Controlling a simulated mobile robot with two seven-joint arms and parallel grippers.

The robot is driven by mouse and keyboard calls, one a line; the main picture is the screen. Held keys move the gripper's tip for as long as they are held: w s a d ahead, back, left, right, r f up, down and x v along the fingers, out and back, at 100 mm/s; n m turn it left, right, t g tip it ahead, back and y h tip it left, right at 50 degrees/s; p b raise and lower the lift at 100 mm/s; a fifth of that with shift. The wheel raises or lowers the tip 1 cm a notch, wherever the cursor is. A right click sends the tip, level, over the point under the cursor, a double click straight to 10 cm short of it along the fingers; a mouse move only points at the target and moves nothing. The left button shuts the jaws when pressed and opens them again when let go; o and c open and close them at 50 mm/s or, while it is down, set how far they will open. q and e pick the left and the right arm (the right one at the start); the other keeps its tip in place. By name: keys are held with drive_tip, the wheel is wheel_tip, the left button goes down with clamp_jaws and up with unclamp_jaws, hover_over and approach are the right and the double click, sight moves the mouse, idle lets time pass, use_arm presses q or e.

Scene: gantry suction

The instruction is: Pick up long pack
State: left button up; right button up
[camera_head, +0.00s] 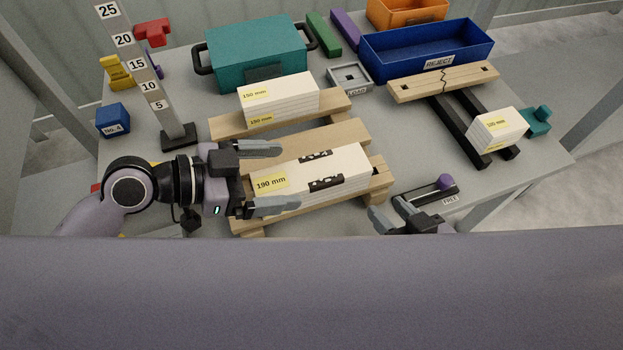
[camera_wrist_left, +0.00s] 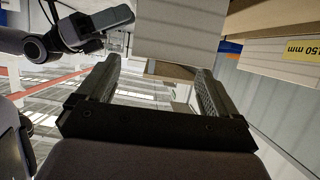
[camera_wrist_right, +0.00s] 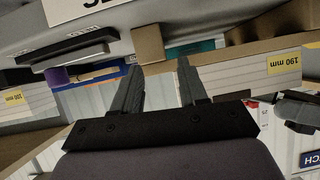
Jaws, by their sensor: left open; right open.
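The long pack (camera_head: 340,172), a white stack labelled 190 mm with black marks on top, lies on the front wooden pallet (camera_head: 345,137). My left gripper (camera_head: 283,178) is open at the pack's left end, its fingers either side of that end. In the left wrist view a pale block end (camera_wrist_left: 180,35), likely this pack, shows just beyond the open fingers. My right gripper (camera_head: 390,212) is open near the pack's right front corner, partly hidden by my body. The right wrist view shows the pack's labelled side (camera_wrist_right: 235,75) beyond the empty fingers. I cannot tell whether either gripper touches it.
A 150 mm pack (camera_head: 285,95) sits behind on wood. A smaller pack (camera_head: 497,128) rests on dark rails at right. A numbered post (camera_head: 150,80) stands left. A teal case (camera_head: 257,50) and a blue REJECT bin (camera_head: 430,52) stand behind.

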sight(312, 171)
use_arm(q)
drive_tip(key=shift+b+x, duration=0.45)
drive_tip(key=shift+x, duration=2.15)
drive_tip(key=shift+w, duration=0.15)
drive_tip(key=c, duration=1.4)
